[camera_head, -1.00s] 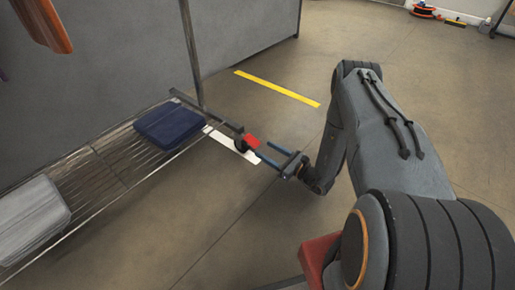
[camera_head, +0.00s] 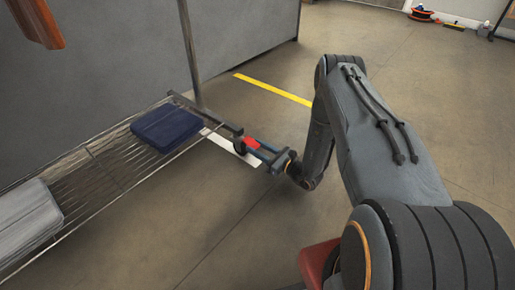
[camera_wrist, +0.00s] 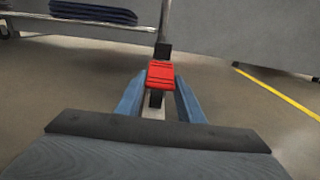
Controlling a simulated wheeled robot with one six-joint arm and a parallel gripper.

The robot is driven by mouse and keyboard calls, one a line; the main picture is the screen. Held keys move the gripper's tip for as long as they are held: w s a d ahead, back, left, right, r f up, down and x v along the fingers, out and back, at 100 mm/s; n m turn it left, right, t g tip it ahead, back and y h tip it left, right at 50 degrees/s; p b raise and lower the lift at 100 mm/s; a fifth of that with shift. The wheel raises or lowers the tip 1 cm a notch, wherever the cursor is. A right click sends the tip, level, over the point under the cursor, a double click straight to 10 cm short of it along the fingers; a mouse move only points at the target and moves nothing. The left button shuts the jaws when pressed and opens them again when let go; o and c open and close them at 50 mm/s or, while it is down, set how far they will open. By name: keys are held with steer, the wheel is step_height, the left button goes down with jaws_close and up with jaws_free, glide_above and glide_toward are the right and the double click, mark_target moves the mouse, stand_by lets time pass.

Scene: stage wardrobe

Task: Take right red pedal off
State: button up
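The red pedal (camera_head: 251,144) sits at the end of the rack's base, beside a dark caster wheel. In the wrist view the red pedal (camera_wrist: 160,74) lies straight ahead, with a dark bracket behind it and a dark piece below it. My gripper (camera_head: 261,149) reaches in from the right, close to the pedal. In the wrist view its two blue fingers (camera_wrist: 158,97) are apart, one to each side of the pedal's near part. I cannot tell whether they touch it. The wheel is partly hidden by the pedal and bracket.
The rack's wire shelf (camera_head: 100,165) holds folded dark blue cloth (camera_head: 166,128) and grey cloth (camera_head: 25,215). A metal upright (camera_head: 190,55) rises behind the pedal. A grey panel (camera_head: 110,50) stands behind. The floor around the yellow line (camera_head: 272,89) is clear.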

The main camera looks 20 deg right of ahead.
steer(key=shift+r+g+h+p, duration=0.4)
steer(key=shift+g+p, duration=0.1)
steer(key=shift+p, duration=0.85)
steer(key=g+h+p, duration=0.1)
steer(key=p, duration=0.2)
steer(key=shift+r, duration=0.35)
steer(key=g+h+p, duration=0.1)
steer(key=g+p, duration=0.1)
steer(key=shift+w+r+p, duration=0.1)
steer(key=shift+r+p, duration=0.05)
steer(key=shift+p, duration=0.2)
steer(key=shift+g+h+p, duration=0.3)
steer(key=shift+g+p, duration=0.1)
steer(key=shift+p, duration=0.2)
steer(key=shift+w, duration=0.1)
steer(key=o, duration=1.1)
steer(key=shift+a, duration=0.1)
steer(key=shift+c, duration=0.2)
steer(key=p+v, duration=0.3)
steer(key=v, duration=0.4)
steer(key=shift+s+r+p, duration=0.25)
steer(key=shift+s+p, duration=0.05)
steer(key=shift+p, duration=0.05)
